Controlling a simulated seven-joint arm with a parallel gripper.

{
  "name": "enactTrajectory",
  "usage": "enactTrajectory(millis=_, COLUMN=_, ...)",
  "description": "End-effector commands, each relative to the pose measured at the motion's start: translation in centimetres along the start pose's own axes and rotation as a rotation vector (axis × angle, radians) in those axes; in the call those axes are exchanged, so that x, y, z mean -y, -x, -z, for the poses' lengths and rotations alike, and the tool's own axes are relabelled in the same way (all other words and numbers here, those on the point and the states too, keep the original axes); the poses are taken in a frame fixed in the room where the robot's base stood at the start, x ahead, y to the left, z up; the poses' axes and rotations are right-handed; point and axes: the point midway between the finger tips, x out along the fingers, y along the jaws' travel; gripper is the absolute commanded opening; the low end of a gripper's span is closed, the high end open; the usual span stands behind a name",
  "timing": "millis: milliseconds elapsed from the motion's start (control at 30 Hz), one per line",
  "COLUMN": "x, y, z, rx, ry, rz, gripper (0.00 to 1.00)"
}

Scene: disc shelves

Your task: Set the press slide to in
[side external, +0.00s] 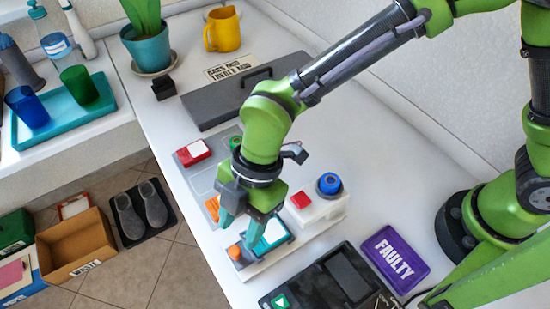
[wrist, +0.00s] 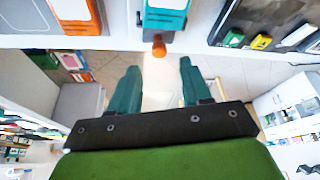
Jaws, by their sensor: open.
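The press is a white unit with a housing (side external: 318,208) bearing a red button and a blue round knob. Its teal-framed slide (side external: 272,236) with a white top sits on the base in front of the housing, toward the table's front edge. An orange knob (side external: 235,252) is at the slide's front end. My gripper (side external: 238,234) is open, low by the knob, with fingers pointing down. In the wrist view, the slide (wrist: 164,18) and orange knob (wrist: 158,46) lie just beyond and between the apart fingertips (wrist: 159,66). Contact with the knob cannot be told.
A black device (side external: 335,280) with a green button and a purple FAULTY tray (side external: 396,258) stand right of the press. A grey panel with a red-and-white switch (side external: 193,153) is to the left. A grey lidded box (side external: 240,92) lies behind. The table edge is close in front.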

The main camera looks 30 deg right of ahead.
Motion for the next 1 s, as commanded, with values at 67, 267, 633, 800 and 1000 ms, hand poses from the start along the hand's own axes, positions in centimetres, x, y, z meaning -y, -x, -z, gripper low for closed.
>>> enactTrajectory(millis=67, x=0.1, y=-1.7, z=0.0, rx=0.001, ry=0.002, rz=0.004, gripper=0.48)
enactTrajectory(millis=267, x=0.0, y=-4.1, z=0.0, rx=0.000, ry=-0.001, rz=0.002, gripper=0.48)
enactTrajectory(millis=633, x=-0.1, y=-4.8, z=0.0, rx=0.000, ry=0.000, rz=-0.001, gripper=0.48)
enactTrajectory(millis=800, x=-0.1, y=-4.8, z=0.0, rx=0.000, ry=0.000, rz=-0.001, gripper=0.28)
enactTrajectory(millis=1000, x=-0.1, y=-4.8, z=0.0, rx=0.000, ry=0.000, rz=-0.001, gripper=0.00)
